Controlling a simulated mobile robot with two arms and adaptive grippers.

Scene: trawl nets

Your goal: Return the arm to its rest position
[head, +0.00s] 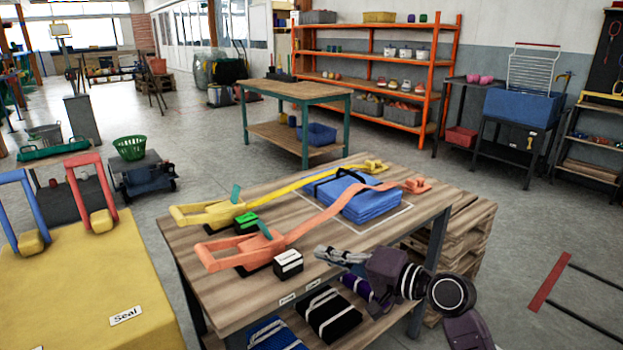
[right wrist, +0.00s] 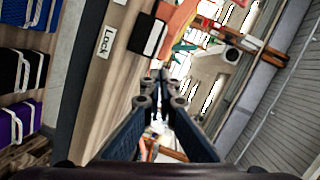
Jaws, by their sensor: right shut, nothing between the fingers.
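My right arm (head: 450,300) comes in from the lower right in the head view. Its gripper (head: 322,254) is near the front right edge of the wooden table (head: 220,300), pointing left. In the right wrist view the two fingers of the gripper (right wrist: 166,85) meet at the tips, with nothing between them. A small black and white block (head: 288,263) stands on the table, left of the fingertips and apart from them; it also shows in the right wrist view (right wrist: 147,37). My left gripper is not in view.
An orange strap (head: 310,220), a yellow strap (head: 290,190) and a folded blue stack (head: 370,202) lie on the table. Black, blue and purple bundles sit on its lower shelf. Wooden pallets (head: 465,230) stand right of it. Open floor (head: 510,240) lies farther right.

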